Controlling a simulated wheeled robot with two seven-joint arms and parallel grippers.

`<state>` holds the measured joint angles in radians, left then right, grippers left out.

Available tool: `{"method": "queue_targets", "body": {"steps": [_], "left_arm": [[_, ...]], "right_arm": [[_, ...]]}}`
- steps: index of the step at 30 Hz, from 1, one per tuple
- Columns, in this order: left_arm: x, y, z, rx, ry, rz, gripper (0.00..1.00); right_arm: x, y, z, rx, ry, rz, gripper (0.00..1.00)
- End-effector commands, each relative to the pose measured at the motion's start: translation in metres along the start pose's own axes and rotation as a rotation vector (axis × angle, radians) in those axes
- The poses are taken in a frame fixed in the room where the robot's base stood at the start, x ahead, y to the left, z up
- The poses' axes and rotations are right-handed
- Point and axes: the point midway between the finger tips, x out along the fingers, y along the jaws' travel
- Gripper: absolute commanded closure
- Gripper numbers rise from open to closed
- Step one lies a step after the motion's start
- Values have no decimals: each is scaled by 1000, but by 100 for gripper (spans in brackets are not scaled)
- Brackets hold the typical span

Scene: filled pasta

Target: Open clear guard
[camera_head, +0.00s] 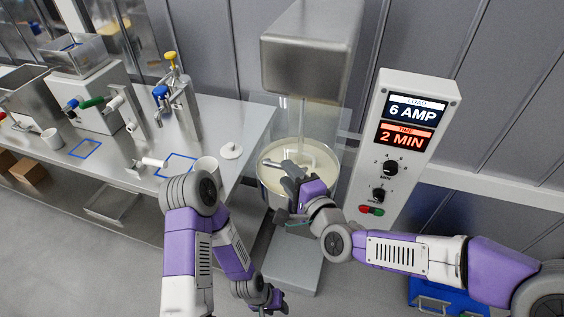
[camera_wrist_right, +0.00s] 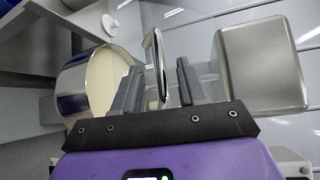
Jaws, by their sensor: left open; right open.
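The clear guard (camera_head: 258,128) is a see-through panel in front of the mixer bowl (camera_head: 264,188), and its faint edges show in the head view. Its metal bar handle (camera_head: 272,163) also shows in the right wrist view (camera_wrist_right: 154,50). My right gripper (camera_head: 288,174) is at the handle. In the right wrist view its two fingers (camera_wrist_right: 158,84) stand apart with the handle between them, and a gap shows beside the handle. My left gripper (camera_head: 268,299) is low in the head view, open and empty, away from the guard.
The steel mixer head (camera_head: 308,60) is above the bowl of cream filling. A control panel (camera_head: 405,140) reading 6 AMP and 2 MIN stands to the right. A steel table (camera_head: 235,110) with a white cup (camera_head: 206,166) and dispensers is to the left. Floor is free in front.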

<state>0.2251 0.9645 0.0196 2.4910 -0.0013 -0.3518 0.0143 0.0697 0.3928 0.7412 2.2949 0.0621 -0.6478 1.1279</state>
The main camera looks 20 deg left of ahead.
Motion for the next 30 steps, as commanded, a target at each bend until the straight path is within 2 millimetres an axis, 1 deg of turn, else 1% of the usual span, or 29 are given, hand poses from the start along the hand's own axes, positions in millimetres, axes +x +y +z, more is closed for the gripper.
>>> {"method": "queue_targets", "body": {"steps": [1, 3, 9, 13, 20, 23, 28, 30], "left_arm": [[-1, 0, 0, 0, 0, 0, 57], [-1, 0, 0, 0, 0, 0, 57], [-3, 1, 0, 0, 0, 0, 57], [-3, 1, 0, 0, 0, 0, 57], [-3, 1, 0, 0, 1, 0, 57], [-3, 1, 0, 0, 1, 0, 57], [-3, 1, 0, 0, 1, 0, 57], [-3, 1, 0, 0, 1, 0, 57]], "right_arm": [[9, 0, 1, 3, -2, 1, 58], [19, 0, 1, 2, -1, 2, 58], [40, 0, 0, 0, 0, 0, 58], [45, 1, -1, -1, 2, 2, 58], [45, 0, -1, -2, 2, 2, 58], [45, 0, -1, -2, 2, 2, 72], [45, 0, -1, -2, 2, 2, 98], [45, 0, -1, -2, 2, 2, 100]]}}
